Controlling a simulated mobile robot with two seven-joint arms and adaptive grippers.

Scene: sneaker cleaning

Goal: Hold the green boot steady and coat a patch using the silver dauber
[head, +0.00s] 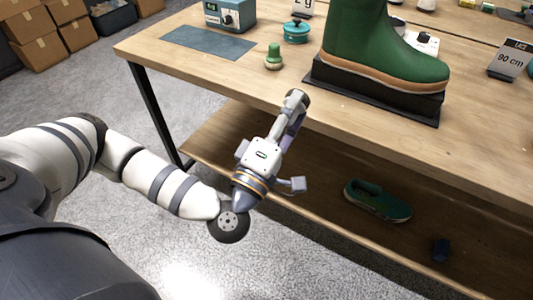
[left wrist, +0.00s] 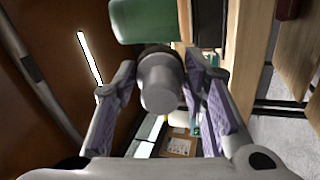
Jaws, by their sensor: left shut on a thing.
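The green boot (head: 380,55) stands upright on a black block (head: 375,90) at the table's front edge. Its green side and tan sole also show, turned sideways, at the top of the left wrist view (left wrist: 143,20). My left gripper (head: 292,105) is in front of the table edge, left of the boot and apart from it. It is shut on a short grey cylinder, which looks like the silver dauber (left wrist: 160,82). The cylinder's far end is hidden. My right gripper is in neither view.
A green shoe (head: 378,200) lies on the lower shelf. Bare tabletop lies left of the boot.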

